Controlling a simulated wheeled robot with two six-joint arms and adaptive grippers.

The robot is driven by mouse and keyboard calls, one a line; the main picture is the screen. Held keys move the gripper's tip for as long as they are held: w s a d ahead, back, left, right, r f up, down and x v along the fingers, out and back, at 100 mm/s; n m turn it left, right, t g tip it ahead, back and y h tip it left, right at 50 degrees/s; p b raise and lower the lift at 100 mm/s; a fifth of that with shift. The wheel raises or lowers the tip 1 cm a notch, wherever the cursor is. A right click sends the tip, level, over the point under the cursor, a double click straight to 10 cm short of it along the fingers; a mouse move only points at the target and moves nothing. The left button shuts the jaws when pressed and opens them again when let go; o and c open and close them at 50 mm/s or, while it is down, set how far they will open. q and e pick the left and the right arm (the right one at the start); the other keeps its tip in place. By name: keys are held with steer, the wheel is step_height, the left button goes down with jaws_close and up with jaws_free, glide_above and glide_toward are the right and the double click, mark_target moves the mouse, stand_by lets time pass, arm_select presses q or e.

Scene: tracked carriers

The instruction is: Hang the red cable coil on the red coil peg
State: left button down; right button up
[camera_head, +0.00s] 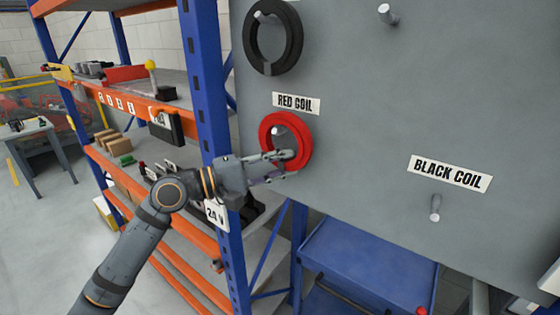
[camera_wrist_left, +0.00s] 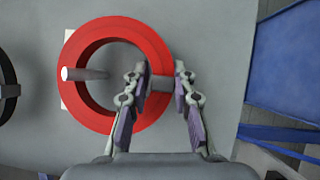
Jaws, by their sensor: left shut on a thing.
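The red cable coil (camera_head: 307,135) is in front of the grey board, just below the RED COIL label (camera_head: 296,103). The red coil peg (camera_head: 279,131) shows inside the ring's opening. In the left wrist view the red coil (camera_wrist_left: 92,42) faces me and the peg (camera_wrist_left: 85,74) sticks out through its opening, its tip overlapping the left rim. My left gripper (camera_head: 290,165) is shut on the coil's lower rim. In the wrist view its fingers (camera_wrist_left: 160,75) straddle the rim at a grey band. Whether the coil touches the board or rests on the peg is unclear. My right gripper is out of view.
A black coil (camera_head: 293,48) hangs on another peg above the label. Bare pegs stick out at the top (camera_head: 387,14) and under the BLACK COIL label (camera_head: 435,208). A blue and orange shelf rack (camera_head: 205,75) stands close to my left arm. A blue cart (camera_head: 370,262) is below the board.

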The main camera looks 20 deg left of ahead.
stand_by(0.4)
arm_select(q)
steer(key=c, duration=1)
jaws_free()
steer(key=shift+s, duration=0.1)
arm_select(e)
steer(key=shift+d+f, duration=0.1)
